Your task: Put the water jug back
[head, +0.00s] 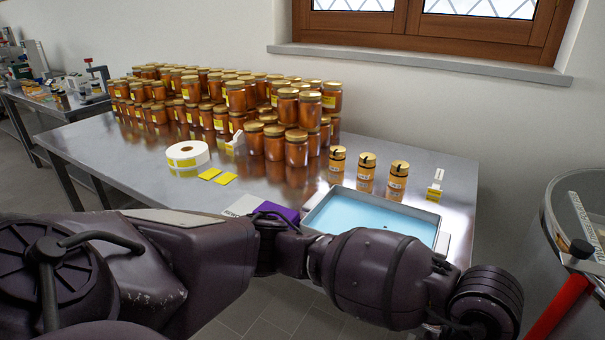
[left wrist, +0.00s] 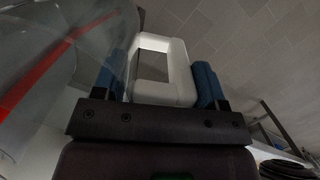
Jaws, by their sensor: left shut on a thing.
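My left gripper (left wrist: 160,80) is shut on a white loop-shaped handle (left wrist: 181,72), which sits between its two blue finger pads in the left wrist view. I take this as the handle of the water jug. A clear curved surface is beside it on the left; I cannot tell whether it is the jug's body or something behind. In the head view my left arm reaches across the bottom to the lower right, and its gripper and the jug are out of sight there. My right gripper is in neither view.
A steel table (head: 90,150) carries many honey jars (head: 297,148), a label roll (head: 187,154) and a blue-filled tray (head: 435,219). Three small gold-lidded jars (head: 367,172) stand behind the tray. A clear round tank (head: 550,215) with a red bar (head: 560,305) stands at right.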

